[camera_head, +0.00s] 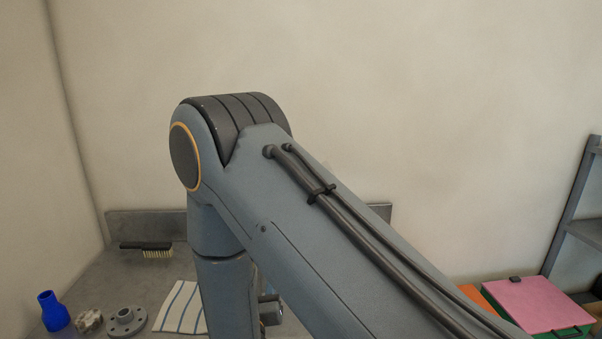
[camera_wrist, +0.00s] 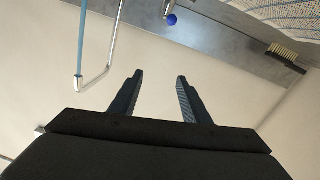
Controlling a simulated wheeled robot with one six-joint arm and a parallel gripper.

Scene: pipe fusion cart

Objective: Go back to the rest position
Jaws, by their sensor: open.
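My gripper (camera_wrist: 159,82) shows in the wrist view with its two dark fingers apart and nothing between them. Beyond the fingertips are a pale wall and the grey edge of the work surface. In the head view my arm fills the middle of the picture, bent at a raised joint, and the gripper is hidden from that view.
The grey bench (camera_head: 100,285) holds a brush (camera_head: 147,249), a blue fitting (camera_head: 53,311), a metal flange (camera_head: 125,320) and a striped cloth (camera_head: 182,308). A pink-lidded box (camera_head: 537,303) and a grey shelf (camera_head: 585,215) stand right. A bent metal rod (camera_wrist: 108,60) hangs near the fingers.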

